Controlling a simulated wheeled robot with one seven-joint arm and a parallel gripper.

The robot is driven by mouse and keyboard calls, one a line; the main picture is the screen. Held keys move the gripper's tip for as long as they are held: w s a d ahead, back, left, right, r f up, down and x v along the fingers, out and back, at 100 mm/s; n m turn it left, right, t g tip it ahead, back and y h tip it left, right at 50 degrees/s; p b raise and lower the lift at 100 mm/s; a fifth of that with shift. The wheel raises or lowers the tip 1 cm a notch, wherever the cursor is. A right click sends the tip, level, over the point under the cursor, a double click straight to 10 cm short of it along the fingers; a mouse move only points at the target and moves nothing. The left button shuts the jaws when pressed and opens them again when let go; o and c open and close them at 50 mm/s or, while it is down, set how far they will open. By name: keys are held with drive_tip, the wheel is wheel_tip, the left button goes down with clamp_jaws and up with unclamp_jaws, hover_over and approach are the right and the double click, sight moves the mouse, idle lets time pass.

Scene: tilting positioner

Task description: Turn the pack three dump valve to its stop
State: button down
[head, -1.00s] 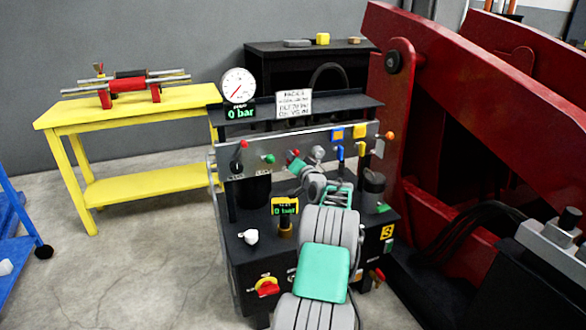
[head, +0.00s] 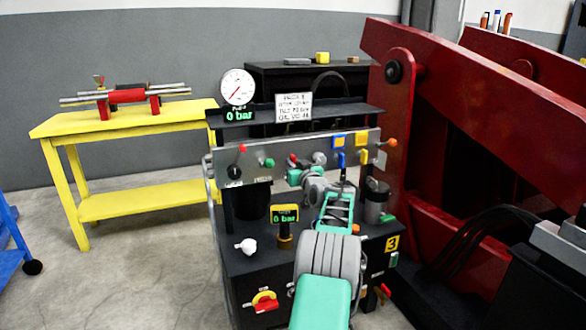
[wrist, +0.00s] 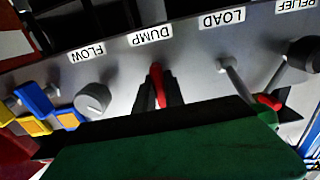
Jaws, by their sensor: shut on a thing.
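The dump valve is a short red handle (wrist: 158,82) under the DUMP label on the grey panel (head: 222,160). My gripper (wrist: 159,98) is shut on it, with a dark finger on each side; the handle points nearly straight down the wrist view. In the head view the red handle (head: 292,159) shows just past my green and grey hand, which hides part of it. The pack (head: 238,270) is a black cabinet with a yellow 3 tag (head: 391,243). Its dial gauge (head: 238,87) has a green readout of 0 bar.
The RELIEF knob (wrist: 304,54) is further right. Blue and yellow levers (wrist: 32,99) sit at left. A red machine arm (head: 480,85) stands close on the right.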

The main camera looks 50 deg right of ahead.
idle(0.4)
drive_tip(key=c, duration=1.4)
unclamp_jaws()
drive_tip(key=shift+c, duration=0.2)
drive_tip(key=p+v, duration=0.1)
drive_tip(key=v, duration=0.6)
drive_tip(key=shift+s+a+p, duration=0.2)
drive_tip(key=shift+s+p, duration=0.15)
